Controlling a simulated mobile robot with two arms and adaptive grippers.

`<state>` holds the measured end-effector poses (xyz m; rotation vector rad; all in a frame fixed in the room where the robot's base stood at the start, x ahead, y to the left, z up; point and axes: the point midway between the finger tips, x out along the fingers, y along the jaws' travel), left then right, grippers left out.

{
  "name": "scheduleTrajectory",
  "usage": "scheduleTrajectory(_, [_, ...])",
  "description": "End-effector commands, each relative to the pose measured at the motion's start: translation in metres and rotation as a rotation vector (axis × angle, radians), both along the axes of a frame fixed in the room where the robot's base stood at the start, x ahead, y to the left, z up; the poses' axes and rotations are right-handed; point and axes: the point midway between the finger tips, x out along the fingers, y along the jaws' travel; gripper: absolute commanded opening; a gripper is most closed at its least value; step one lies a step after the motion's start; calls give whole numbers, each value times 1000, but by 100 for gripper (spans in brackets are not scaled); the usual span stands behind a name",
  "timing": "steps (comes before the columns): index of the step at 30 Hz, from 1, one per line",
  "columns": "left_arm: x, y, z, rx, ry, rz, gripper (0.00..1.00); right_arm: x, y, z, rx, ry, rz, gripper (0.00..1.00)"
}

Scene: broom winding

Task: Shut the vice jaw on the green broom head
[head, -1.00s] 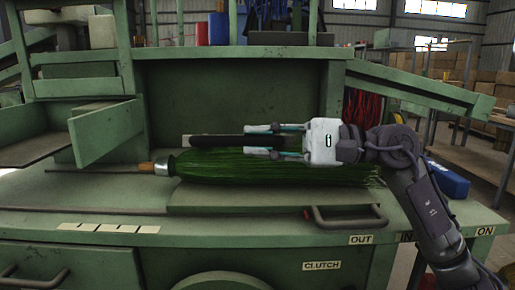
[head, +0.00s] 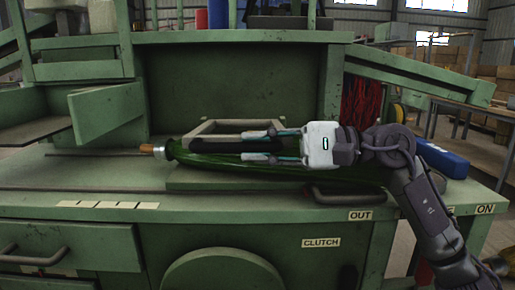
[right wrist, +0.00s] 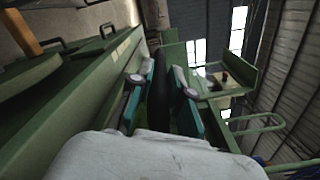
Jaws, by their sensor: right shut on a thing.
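My right gripper (head: 250,147) comes in from the right and is shut on the black bar, which also shows between the fingers in the right wrist view (right wrist: 160,92). My gripper and arm hide much of the broom head's right part. My left gripper is not in view.
The green bench (head: 108,183) has clear room at front left. A dark loop handle (head: 347,196) sits at its front edge near the OUT label. A green flap (head: 107,121) stands at left. A blue box (head: 443,160) lies behind my right arm.

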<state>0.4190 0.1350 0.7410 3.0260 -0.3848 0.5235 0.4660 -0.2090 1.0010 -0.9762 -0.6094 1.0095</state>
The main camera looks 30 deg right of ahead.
Motion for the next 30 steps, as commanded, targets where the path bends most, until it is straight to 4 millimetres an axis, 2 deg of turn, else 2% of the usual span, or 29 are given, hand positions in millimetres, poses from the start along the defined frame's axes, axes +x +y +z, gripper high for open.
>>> scheduleTrajectory(3, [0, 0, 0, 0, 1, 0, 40, 2, -3, 3, 6, -7, -12, 0])
scheduleTrajectory(4, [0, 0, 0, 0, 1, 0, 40, 2, -3, 3, 6, -7, -12, 23])
scheduleTrajectory(8, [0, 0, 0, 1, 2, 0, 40, 2, -3, 3, 5, -7, -11, 43])
scheduleTrajectory(16, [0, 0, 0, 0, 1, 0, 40, 1, -2, 2, 3, -4, -7, 43])
scheduleTrajectory(20, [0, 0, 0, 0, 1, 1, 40, -1, -9, 1, 3, -2, -9, 43])
scheduleTrajectory(23, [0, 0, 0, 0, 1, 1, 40, -8, -23, 1, 3, 0, -10, 43])
scheduleTrajectory(30, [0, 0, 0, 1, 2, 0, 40, -30, -69, 1, 5, 0, -10, 43])
